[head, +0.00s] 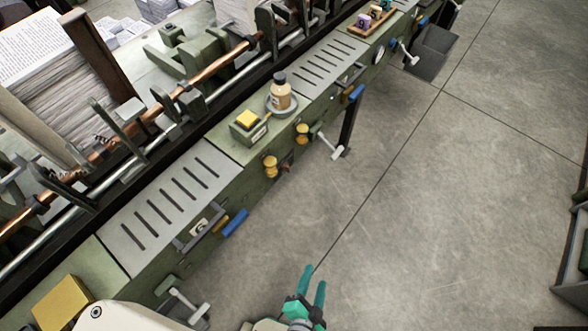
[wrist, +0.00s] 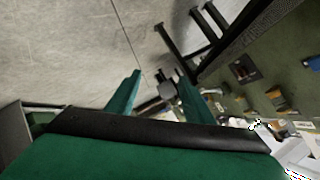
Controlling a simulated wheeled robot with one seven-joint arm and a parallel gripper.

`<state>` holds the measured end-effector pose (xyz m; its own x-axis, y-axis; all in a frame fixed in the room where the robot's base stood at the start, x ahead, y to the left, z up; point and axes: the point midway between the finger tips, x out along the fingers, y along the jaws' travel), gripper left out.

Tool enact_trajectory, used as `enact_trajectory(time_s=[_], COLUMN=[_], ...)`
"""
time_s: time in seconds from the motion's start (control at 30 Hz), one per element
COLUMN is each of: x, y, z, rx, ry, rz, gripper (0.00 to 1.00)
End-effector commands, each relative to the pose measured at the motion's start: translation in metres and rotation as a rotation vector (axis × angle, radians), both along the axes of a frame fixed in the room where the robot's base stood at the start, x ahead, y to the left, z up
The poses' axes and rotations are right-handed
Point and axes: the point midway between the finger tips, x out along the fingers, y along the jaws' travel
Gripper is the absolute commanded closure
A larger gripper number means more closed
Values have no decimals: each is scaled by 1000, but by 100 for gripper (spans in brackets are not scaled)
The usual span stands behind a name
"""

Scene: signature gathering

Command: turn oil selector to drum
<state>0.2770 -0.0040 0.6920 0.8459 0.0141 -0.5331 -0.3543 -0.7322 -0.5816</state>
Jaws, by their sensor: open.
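My gripper (head: 313,277) has teal fingers, which stand apart and empty above the floor, to the right of the green machine's front. The fingers also show in the wrist view (wrist: 160,75). The machine's front panel (head: 222,206) carries brass knobs (head: 270,165), white T-shaped handles (head: 332,147) and blue handles (head: 235,222). I cannot tell which control is the oil selector, and no drum label is readable. My gripper is apart from all these controls. In the wrist view the panel (wrist: 245,75) is dark, tilted and at the right.
Slotted grey plates (head: 160,205) lie along the top. A grey bin (head: 432,52) is farther along. The concrete floor (head: 440,190) is clear.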

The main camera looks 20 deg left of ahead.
Motion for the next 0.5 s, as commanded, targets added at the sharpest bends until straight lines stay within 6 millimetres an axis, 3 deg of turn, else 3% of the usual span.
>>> enact_trajectory(time_s=[0.1,0.2,0.37,0.5], x=[29,53,97,139], y=[12,25,48,66], z=[-48,-78,-105,-105], rx=[261,482,833,1129], ry=[96,182,321,449], rz=[-84,-146,-227,-262], gripper=[53,53,53,53])
